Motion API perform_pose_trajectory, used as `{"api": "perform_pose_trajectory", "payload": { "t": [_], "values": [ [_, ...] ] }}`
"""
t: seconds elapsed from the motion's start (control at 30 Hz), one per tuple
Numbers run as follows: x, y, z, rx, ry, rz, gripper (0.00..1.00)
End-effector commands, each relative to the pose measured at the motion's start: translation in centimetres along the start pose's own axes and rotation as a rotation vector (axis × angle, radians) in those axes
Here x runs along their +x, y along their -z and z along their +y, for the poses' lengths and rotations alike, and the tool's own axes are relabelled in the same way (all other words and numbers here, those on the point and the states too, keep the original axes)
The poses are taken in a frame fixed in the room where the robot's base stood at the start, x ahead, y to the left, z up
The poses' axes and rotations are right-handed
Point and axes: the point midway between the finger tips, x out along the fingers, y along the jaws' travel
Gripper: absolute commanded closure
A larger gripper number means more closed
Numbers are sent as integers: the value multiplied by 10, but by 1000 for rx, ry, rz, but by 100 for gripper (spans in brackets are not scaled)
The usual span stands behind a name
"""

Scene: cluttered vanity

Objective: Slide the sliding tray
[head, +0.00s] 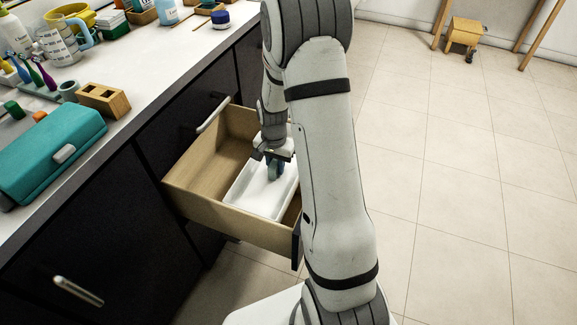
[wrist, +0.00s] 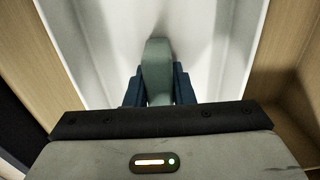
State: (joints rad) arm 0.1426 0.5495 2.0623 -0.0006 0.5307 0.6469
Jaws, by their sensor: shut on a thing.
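The white sliding tray (head: 246,188) lies inside an open wooden drawer (head: 192,176). In the wrist view the tray (wrist: 105,45) runs lengthwise between the pale wood drawer sides. My gripper (head: 275,172) points down into the tray. Its dark blue fingers (wrist: 158,88) are shut on an upright grey-green handle (wrist: 157,62), which stands over the tray floor. The handle's foot is hidden, so I cannot see how it joins the tray. My arm hides the tray's right end and part of the drawer front in the head view.
The drawer sticks out of a dark cabinet below a cluttered white countertop (head: 140,62). A teal case (head: 50,150) and a wooden block holder (head: 103,99) stand near its edge.

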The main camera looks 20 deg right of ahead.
Motion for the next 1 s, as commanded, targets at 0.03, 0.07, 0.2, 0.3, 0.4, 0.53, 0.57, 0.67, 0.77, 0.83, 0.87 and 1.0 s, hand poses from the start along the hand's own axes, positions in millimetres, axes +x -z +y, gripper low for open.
{"api": "perform_pose_trajectory", "payload": {
  "t": [0.03, 0.07, 0.2, 0.3, 0.4, 0.53, 0.57, 0.67, 0.77, 0.83, 0.87, 1.0],
  "values": [
    [-2, 0, -18, -6, 2, 2, 100],
    [-2, 0, -27, -7, 1, 1, 100],
    [-2, 0, -64, -6, 2, 1, 100],
    [-2, 0, -82, -4, 2, 2, 100],
    [-1, 0, -90, -2, 1, 2, 100],
    [-1, 0, -93, 0, 2, 3, 100],
    [-1, 0, -93, 0, 2, 3, 100],
    [-1, 0, -93, 0, 2, 3, 100],
    [-1, 0, -92, 0, 3, 3, 76],
    [-1, 0, -92, -1, 2, 2, 70],
    [-1, 0, -92, -1, 2, 2, 68],
    [-1, 0, -92, -1, 2, 2, 56]
  ]
}}
